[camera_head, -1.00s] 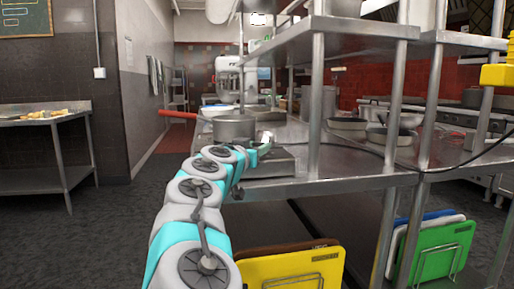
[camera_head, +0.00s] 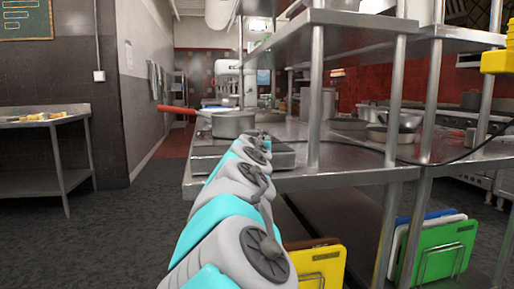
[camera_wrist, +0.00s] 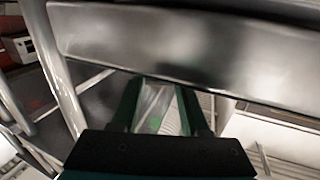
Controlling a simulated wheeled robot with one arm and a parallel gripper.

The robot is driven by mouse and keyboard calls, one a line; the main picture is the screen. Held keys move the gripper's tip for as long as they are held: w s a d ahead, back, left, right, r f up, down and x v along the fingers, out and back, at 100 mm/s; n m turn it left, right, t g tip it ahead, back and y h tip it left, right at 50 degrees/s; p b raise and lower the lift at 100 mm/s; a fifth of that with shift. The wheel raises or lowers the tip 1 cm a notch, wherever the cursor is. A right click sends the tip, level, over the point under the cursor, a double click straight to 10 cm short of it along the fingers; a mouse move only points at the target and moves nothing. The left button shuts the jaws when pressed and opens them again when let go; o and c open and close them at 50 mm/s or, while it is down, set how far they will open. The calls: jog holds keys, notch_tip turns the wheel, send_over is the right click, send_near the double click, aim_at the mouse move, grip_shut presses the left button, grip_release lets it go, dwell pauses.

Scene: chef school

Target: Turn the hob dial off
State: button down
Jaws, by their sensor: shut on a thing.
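The hob (camera_head: 283,157) is a low flat unit at the near end of the steel counter (camera_head: 345,178). A grey pot (camera_head: 233,124) with a long red handle (camera_head: 180,110) stands on or just behind it. My arm reaches to the hob's front and hides part of it, and the hob dial cannot be made out in the head view. In the wrist view my gripper (camera_wrist: 160,95) has its two dark green fingers pointing at a broad steel face (camera_wrist: 180,40). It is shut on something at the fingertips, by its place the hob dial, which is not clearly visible.
Steel posts and an upper shelf (camera_head: 350,28) stand over the counter to the right. A yellow board (camera_head: 322,265) and a green board (camera_head: 445,252) stand below. A black cable (camera_head: 455,157) crosses the counter. The floor on the left is open, up to a side table (camera_head: 45,120).

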jog(key=n+y+p, duration=0.1)
jog(key=y, duration=0.1)
jog(key=shift+d+r+n+y, duration=0.1)
jog(key=shift+n+y, duration=0.2)
jog(key=shift+y, duration=0.1)
jog(key=shift+d+n+y+p, duration=0.1)
jog(key=shift+n+y+p, duration=0.6)
jog(key=shift+p, duration=0.4)
jog(key=shift+n+g+y+p, duration=0.4)
jog(key=shift+n+y+p, duration=0.1)
jog(key=shift+y+p, duration=0.45)
jog(key=shift+c, duration=2)
grip_release()
jog(key=shift+d, duration=0.1)
jog(key=b+v, duration=0.1)
jog(key=v, duration=0.6)
jog(key=shift+s, duration=0.4)
